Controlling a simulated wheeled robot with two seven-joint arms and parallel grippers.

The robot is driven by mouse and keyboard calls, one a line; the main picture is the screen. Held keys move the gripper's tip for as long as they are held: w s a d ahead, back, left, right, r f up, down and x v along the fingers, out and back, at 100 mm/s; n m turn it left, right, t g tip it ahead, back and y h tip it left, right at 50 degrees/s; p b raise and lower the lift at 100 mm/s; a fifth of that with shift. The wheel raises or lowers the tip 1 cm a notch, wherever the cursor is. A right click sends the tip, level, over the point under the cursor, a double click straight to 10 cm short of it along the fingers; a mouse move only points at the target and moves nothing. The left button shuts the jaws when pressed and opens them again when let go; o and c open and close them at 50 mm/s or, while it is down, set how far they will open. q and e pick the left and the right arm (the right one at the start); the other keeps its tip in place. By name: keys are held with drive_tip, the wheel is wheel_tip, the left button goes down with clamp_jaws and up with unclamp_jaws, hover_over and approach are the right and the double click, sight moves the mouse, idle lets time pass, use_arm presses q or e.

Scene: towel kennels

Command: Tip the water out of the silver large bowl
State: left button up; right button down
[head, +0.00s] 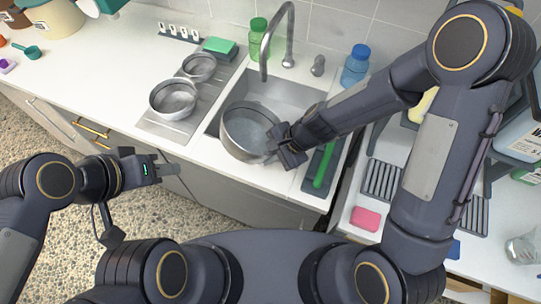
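The silver large bowl (250,131) is over the front part of the sink (292,98). It looks tilted a little, and its inside shows a grey-blue surface that may be water. My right gripper (275,148) is at the bowl's right rim, with the fingers around the rim and partly hidden, and appears closed on it. My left gripper (170,170) is empty, in front of the counter at the lower left, apart from the bowl. The gap between its fingers is hard to make out.
Two smaller silver bowls (173,99) stand on the drainer left of the sink. The faucet (277,42) arches over the sink, with green (258,38) and blue (355,66) bottles behind. A green-handled brush (324,163) and pink sponge (366,218) lie right. The left counter has free room.

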drive_tip(key=y+b, duration=0.2)
drive_tip(key=b, duration=0.1)
drive_tip(key=shift+w+f+g, duration=0.1)
drive_tip(key=shift+f+g, duration=0.2)
drive_tip(key=shift+f, duration=0.05)
drive_tip(key=y+b, duration=0.1)
drive_tip(key=d+y+b, duration=0.1)
drive_tip(key=y, duration=0.1)
drive_tip(key=r+m+g+y+b, duration=0.1)
drive_tip(key=b, duration=0.1)
drive_tip(key=shift+w+d+y, duration=0.35)
drive_tip(key=shift+y, duration=0.05)
drive_tip(key=y, duration=0.1)
drive_tip(key=d+r+y+b, duration=0.1)
drive_tip(key=shift+w+r+m+g+y, duration=0.1)
drive_tip(key=shift+w+m+g+y, duration=0.2)
drive_tip(key=shift+g, duration=0.1)
drive_tip(key=shift+w+d+r+m+g+y+b, duration=0.15)
drive_tip(key=shift+d+r+y+b, duration=0.25)
drive_tip(key=shift+y, duration=0.2)
drive_tip(key=shift+s+d+r+m+g+y+b, duration=0.15)
drive_tip(key=shift+d+r+y+b, duration=0.1)
drive_tip(key=shift+r+y, duration=0.3)
drive_tip(key=shift+w+f, duration=0.1)
drive_tip(key=shift+f, duration=0.05)
